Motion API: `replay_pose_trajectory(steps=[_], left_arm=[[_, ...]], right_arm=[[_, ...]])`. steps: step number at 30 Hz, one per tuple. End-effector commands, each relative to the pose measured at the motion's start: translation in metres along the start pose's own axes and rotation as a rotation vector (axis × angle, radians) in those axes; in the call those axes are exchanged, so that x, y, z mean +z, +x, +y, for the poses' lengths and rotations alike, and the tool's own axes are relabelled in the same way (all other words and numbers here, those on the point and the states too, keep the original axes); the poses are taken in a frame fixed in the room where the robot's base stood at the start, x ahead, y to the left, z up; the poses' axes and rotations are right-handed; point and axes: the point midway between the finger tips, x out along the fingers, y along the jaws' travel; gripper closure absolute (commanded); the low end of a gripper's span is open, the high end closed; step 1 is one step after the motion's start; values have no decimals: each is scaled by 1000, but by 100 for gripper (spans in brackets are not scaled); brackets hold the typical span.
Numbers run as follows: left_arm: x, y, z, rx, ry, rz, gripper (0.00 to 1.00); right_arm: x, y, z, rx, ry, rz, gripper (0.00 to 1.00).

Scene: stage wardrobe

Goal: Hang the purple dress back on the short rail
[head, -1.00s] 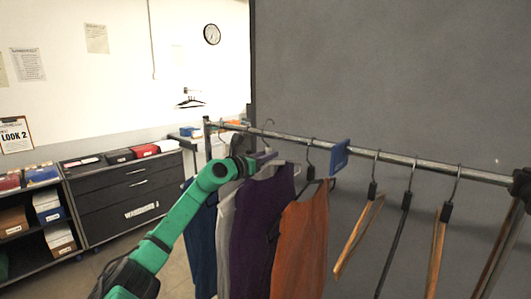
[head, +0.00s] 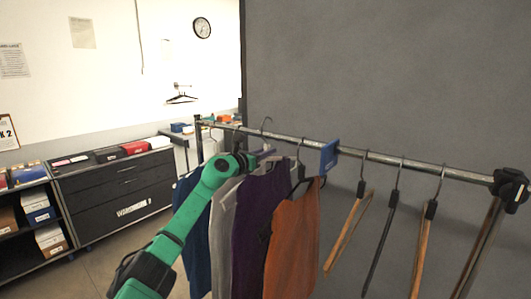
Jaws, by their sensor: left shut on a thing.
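The purple dress (head: 257,222) hangs between a grey garment (head: 223,235) and an orange garment (head: 292,245) at the rail (head: 410,163). My left gripper (head: 264,154) is shut on the purple dress's hanger, just above its shoulders and in front of the rail. The hanger's hook (head: 266,122) stands up with its top above the rail bar. I cannot tell whether the hook is around the bar or apart from it. The dress's left side is partly hidden by the grey garment and its right side by the orange one. My right gripper is out of view.
A blue garment (head: 193,225) hangs at the left end. A blue divider (head: 329,157) sits on the rail right of the orange garment, with several empty hangers beyond it. A grey partition (head: 400,80) stands behind. A dark drawer cabinet (head: 117,196) stands at the left.

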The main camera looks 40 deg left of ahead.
Motion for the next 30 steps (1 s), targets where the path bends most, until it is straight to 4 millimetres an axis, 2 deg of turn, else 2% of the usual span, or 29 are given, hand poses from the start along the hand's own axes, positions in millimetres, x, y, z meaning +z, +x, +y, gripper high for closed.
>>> replay_pose_trajectory(steps=[5, 30], left_arm=[[0, 0, 0, 1, -1, -3, 100], [-25, 0, 0, 1, 0, -2, 100]], right_arm=[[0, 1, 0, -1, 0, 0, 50], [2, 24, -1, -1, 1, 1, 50]])
